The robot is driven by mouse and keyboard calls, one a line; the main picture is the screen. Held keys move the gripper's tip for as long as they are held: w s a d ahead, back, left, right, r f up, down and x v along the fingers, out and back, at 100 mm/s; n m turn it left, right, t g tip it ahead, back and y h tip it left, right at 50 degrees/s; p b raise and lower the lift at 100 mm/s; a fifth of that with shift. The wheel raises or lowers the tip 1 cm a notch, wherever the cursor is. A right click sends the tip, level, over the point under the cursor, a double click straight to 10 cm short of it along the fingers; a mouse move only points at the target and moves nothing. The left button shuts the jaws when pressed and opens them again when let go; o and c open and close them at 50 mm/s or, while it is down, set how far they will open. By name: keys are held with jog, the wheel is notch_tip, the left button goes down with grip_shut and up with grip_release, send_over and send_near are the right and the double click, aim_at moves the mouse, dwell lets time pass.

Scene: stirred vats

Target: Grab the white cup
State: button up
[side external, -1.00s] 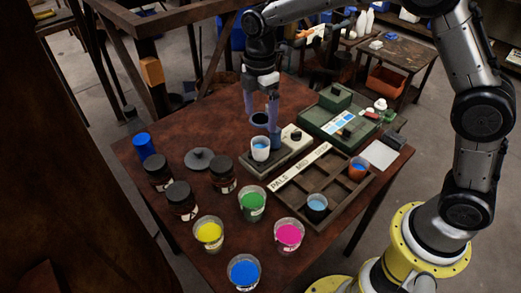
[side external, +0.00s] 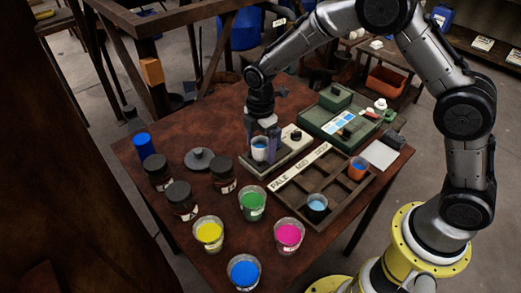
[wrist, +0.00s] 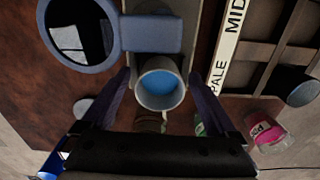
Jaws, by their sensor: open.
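The white cup (side external: 259,154) holds blue liquid and stands upright on the grey stirrer plate (side external: 291,153). In the wrist view the cup (wrist: 160,84) is between the two fingers, with its blue liquid seen from above. My gripper (side external: 262,147) is open, pointing down, with one finger on each side of the cup. In the wrist view a gap shows between each finger and the cup wall, so the fingers do not seem to touch it. The fingers partly hide the cup in the side external view.
Dark jars (side external: 182,202) stand left. Green (side external: 252,204), yellow (side external: 208,233), pink (side external: 288,236) and blue (side external: 244,271) cups stand in front. A green case (side external: 340,124) is behind.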

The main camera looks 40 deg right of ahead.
grip_shut()
dwell(0.4)
jog(key=shift+r, duration=0.1)
